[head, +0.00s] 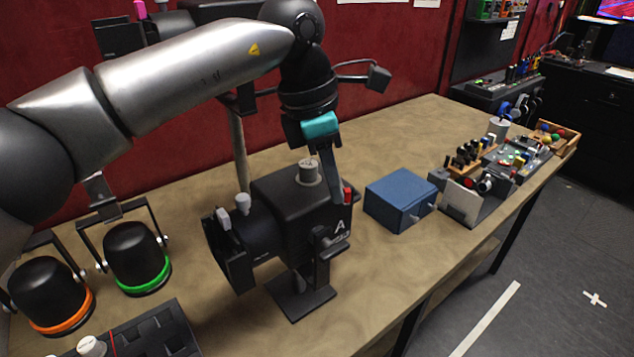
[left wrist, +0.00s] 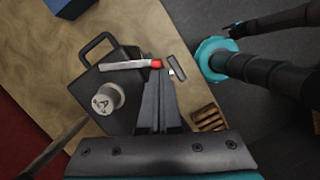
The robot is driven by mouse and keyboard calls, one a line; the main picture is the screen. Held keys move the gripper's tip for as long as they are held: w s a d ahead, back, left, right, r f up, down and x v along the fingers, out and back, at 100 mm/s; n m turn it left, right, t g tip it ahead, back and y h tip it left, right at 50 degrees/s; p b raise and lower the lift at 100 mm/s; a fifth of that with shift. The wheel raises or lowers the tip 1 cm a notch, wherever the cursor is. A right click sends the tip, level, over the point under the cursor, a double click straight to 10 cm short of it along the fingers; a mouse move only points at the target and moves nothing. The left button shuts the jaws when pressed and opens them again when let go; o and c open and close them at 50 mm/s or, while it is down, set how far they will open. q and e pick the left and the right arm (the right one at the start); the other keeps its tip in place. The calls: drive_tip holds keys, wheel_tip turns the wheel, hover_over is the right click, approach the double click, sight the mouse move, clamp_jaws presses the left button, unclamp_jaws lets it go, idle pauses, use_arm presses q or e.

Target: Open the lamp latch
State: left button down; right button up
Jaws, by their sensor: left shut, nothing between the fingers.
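The black lamp (head: 285,208) stands on a stand on the table, with a grey knob (head: 309,172) on top and a white letter A on its side. A pale lever with a red tip (head: 347,194), which looks like the latch, sits at its right edge; in the left wrist view the lever (left wrist: 125,65) lies across the housing's edge. My left gripper (head: 334,198) points down, shut and empty, beside the red tip. In the left wrist view its fingertips (left wrist: 158,85) are close to the tip; contact is unclear. A dark arm with a teal band, probably my right, shows there; its fingers are unclear.
A blue box (head: 400,198) stands right of the lamp. Beyond it are a device with a pale plate (head: 460,203) and a wooden tray (head: 556,138). Two black lamps with green (head: 140,258) and orange (head: 48,295) rims stand at left.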

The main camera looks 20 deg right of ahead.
use_arm(q)
drive_tip(key=shift+w, duration=0.1)
drive_tip(key=shift+w+a+p, duration=0.1)
drive_tip(key=shift+w+p, duration=0.3)
drive_tip(key=shift+w, duration=0.3)
drive_tip(key=shift+r, duration=0.1)
drive_tip(key=p+v, duration=0.5)
drive_tip(key=v, duration=0.4)
drive_tip(key=shift+a+r+p, duration=0.15)
drive_tip(key=shift+r+p, duration=0.15)
drive_tip(key=shift+r, duration=0.1)
